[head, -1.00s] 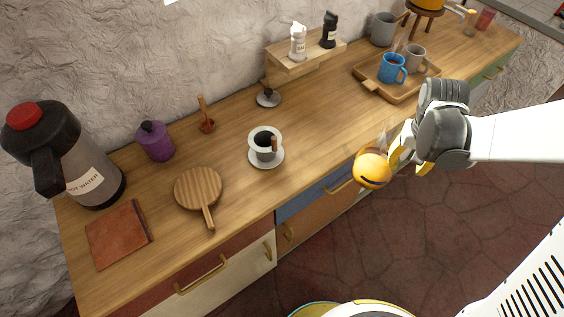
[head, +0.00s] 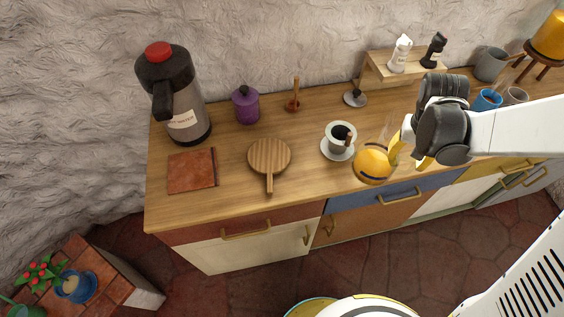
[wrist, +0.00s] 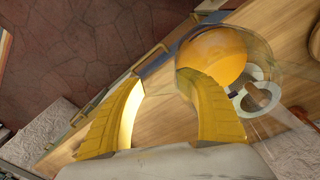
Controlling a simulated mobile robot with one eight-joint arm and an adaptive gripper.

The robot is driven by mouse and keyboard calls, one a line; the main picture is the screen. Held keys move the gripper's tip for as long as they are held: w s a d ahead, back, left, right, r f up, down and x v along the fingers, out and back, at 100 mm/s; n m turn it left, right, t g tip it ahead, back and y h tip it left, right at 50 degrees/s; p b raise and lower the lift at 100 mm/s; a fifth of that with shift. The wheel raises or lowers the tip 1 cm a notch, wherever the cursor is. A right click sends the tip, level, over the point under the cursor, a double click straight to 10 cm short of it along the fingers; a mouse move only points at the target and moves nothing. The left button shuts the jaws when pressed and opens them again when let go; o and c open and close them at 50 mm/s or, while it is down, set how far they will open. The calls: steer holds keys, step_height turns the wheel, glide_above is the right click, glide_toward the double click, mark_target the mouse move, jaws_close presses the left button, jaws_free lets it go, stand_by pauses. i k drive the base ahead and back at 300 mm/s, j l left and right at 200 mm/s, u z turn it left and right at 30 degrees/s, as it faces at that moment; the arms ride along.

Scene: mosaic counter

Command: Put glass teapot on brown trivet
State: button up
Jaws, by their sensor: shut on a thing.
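The glass teapot (head: 372,164), round and clear with orange liquid inside, is at the counter's front edge in the head view, apparently held in the air. My gripper (head: 406,156) is at its right side, shut on it. In the wrist view the teapot (wrist: 213,55) is beyond the yellow fingers of my gripper (wrist: 160,82); the clear part between them is hard to make out. The brown trivet (head: 192,171) appears to be the flat reddish-brown square at the counter's left end, well left of the teapot. Its top is bare.
A round wooden board (head: 269,156) with a handle lies between trivet and teapot. A white dripper cup on a saucer (head: 338,152) stands just behind the teapot. A tall hot-water flask (head: 178,100) and a purple canister (head: 246,105) stand behind the trivet and board.

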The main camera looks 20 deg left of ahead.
mark_target(269, 154)
steer(key=i+l+u, duration=0.1)
steer(key=u, duration=2)
